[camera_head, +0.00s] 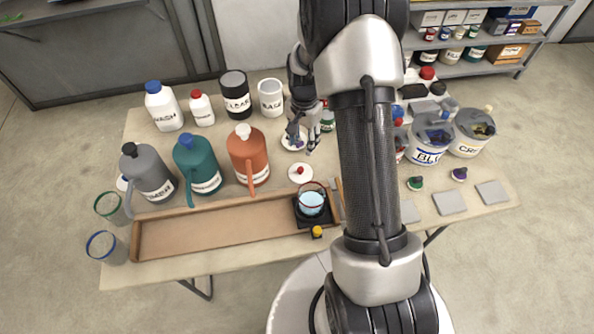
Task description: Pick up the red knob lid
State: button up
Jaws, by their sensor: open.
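The red knob lid (300,174) is a white disc with a small red knob. It lies flat on the table behind a small pot of light blue liquid (311,202). My gripper (301,144) is open and points down over the table, a little behind the red knob lid and apart from it. Another white disc (287,146) with a bluish-purple knob lies under or just beside my fingers, which partly hide it. I cannot tell whether the fingers touch that disc. My arm covers the table right of the red knob lid.
Grey, teal and orange jugs (248,155) stand to the left. A long wooden tray (200,230) runs along the front, with the pot on a black base at its right end. A small yellow-topped item (317,232) is near the pot. White buckets (430,146) stand at right.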

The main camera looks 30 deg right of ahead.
jog(key=b, duration=0.2)
send_over(301, 169)
jog(key=f, duration=0.9)
jog(key=shift+s+f, duration=0.25)
jog(key=shift+f, duration=0.1)
jog(key=f, duration=0.1)
jog(key=f+b, duration=0.1)
jog(key=f, duration=0.1)
jog(key=f+b, duration=0.1)
jog(key=f, duration=0.1)
jog(key=shift+w+f, duration=0.1)
jog(key=shift+w, duration=0.25)
jog(key=c, duration=1)
